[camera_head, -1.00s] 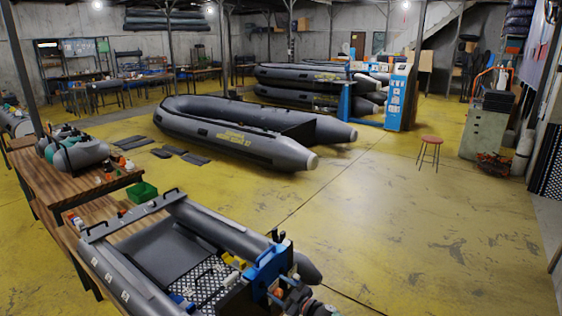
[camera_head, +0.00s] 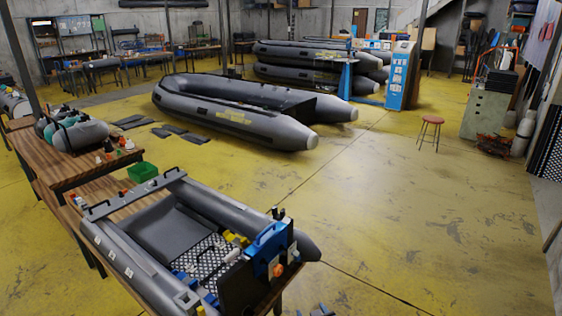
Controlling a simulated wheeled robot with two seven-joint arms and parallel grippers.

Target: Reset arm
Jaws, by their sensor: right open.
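Only the tip of my right gripper (camera_head: 322,311) shows, at the bottom edge, right of the near boat's stern. It is open, and nothing shows between its fingers. My left gripper is out of the picture. The near grey inflatable boat (camera_head: 128,270) rests on a wooden table at lower left. Its stern carries a blue part (camera_head: 270,242) and a dark board, and small items lie inside it. My right gripper looks apart from the boat, though the distance is hard to judge.
A wooden table (camera_head: 75,178) with grey cylinders stands at left, with a green bin (camera_head: 142,171) beside it. A larger grey boat (camera_head: 235,125) lies on the yellow floor behind. A red stool (camera_head: 430,130) and a blue stand (camera_head: 401,75) are at right. The right-hand floor is clear.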

